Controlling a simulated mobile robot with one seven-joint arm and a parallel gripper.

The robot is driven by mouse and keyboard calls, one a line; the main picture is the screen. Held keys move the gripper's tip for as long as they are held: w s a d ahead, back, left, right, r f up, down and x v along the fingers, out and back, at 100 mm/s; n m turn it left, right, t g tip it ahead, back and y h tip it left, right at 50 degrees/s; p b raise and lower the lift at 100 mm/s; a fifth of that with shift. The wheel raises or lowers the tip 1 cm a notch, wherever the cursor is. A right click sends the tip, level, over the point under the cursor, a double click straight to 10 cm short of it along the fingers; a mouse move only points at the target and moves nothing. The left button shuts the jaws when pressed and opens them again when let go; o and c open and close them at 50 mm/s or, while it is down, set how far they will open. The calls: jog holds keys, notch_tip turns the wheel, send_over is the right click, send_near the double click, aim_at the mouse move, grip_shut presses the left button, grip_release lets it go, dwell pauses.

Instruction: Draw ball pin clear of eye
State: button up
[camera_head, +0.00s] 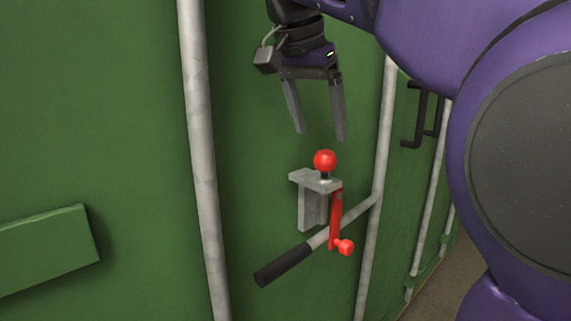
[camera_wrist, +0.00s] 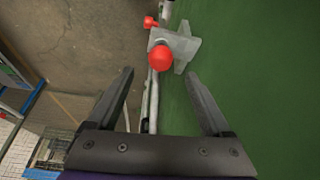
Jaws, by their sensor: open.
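The ball pin has a round red head (camera_head: 325,160) that stands just above a grey metal bracket (camera_head: 308,200) on the green wall. Its short dark shank goes down into the bracket's top plate; the eye itself is hidden. A red strap (camera_head: 336,215) with a red knob (camera_head: 345,247) hangs at the bracket's right side. My gripper (camera_head: 320,137) is open and empty, pointing down, a little above the red ball and apart from it. In the wrist view the ball (camera_wrist: 161,58) lies beyond and between the open fingertips (camera_wrist: 157,72), with the bracket (camera_wrist: 183,42) behind it.
A lever with a black grip (camera_head: 283,266) slants below the bracket. Grey vertical pipes (camera_head: 204,150) run on both sides of the bracket. A black handle (camera_head: 420,115) is at the right, and a green plate (camera_head: 45,248) juts out at lower left.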

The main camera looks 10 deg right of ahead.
aim_at(324, 151)
jog(key=b+x, duration=0.1)
jog(key=x, duration=0.6)
jog(key=shift+f+b, duration=0.2)
jog(key=shift+b, duration=0.15)
jog(key=shift+r, duration=0.1)
grip_shut()
